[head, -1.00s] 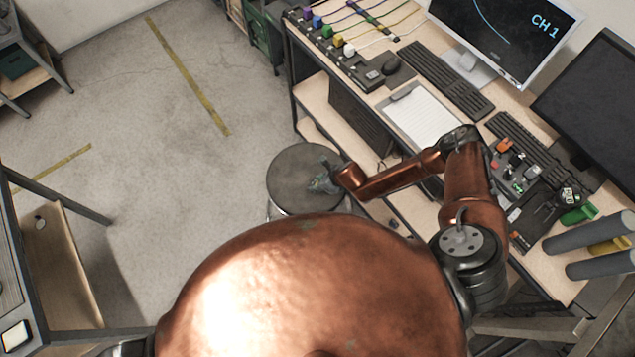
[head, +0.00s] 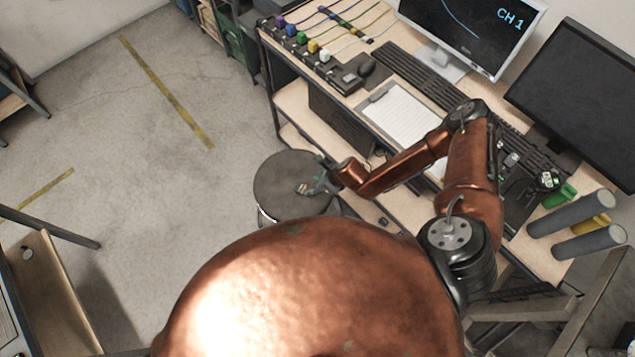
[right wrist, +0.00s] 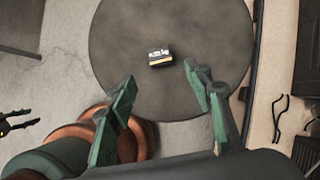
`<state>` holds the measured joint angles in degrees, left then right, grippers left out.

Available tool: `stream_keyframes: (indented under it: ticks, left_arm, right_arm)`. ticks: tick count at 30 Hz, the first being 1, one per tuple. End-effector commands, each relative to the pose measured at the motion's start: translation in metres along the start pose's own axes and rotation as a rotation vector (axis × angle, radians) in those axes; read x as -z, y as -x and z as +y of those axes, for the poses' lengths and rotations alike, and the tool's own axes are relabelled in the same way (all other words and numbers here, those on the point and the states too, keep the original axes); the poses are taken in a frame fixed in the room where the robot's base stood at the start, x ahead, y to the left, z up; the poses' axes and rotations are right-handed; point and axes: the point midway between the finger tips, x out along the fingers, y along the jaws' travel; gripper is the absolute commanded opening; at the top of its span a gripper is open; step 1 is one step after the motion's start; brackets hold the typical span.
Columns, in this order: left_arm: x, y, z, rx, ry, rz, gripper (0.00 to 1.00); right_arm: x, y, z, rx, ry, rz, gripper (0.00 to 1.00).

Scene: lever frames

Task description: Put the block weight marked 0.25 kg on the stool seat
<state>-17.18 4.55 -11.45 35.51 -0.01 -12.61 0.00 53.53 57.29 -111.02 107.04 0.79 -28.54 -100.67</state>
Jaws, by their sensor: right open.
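A small dark block weight (right wrist: 160,57) with a yellow stripe and a pale label lies on the round grey stool seat (right wrist: 115,40) in the right wrist view. Its marking is too small to read. In the head view the block (head: 302,188) is a small pale-and-dark patch on the seat (head: 275,178). My right gripper (right wrist: 160,85) is open, its green fingers apart and empty, with the block beyond the fingertips. In the head view the right gripper (head: 317,180) is over the seat's right side. A dark pronged shape at the right wrist view's left edge may be my left gripper (right wrist: 14,123).
The workbench (head: 352,118) stands right of the stool, with a clipboard (head: 400,115), keyboards, monitors and small coloured items. The floor left of the stool is clear.

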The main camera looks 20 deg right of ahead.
Motion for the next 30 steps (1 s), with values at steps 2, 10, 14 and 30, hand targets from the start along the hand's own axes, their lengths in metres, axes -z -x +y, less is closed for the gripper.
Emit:
stream_keyframes:
  ticks: [2, 10, 14, 30]
  left_arm:
    - [0.000, 0.002, 0.000, 0.000, 0.000, 0.000, 0.40]
    - [0.001, 0.004, 0.000, 0.000, 0.000, 0.000, 0.40]
    - [0.000, 0.004, 0.000, 0.000, 0.000, 0.000, 0.40]
    - [0.000, -0.002, 0.000, 0.000, 0.000, 0.000, 0.40]
  right_arm:
    - [-0.001, 0.014, -0.001, 0.001, 0.000, -0.001, 0.47]
    - [0.000, 0.032, 0.000, 0.000, 0.000, 0.000, 0.47]
    - [0.000, 0.032, 0.000, 0.000, 0.001, 0.000, 0.47]
    - [-0.080, -0.009, 0.106, -0.125, -0.679, -0.155, 0.47]
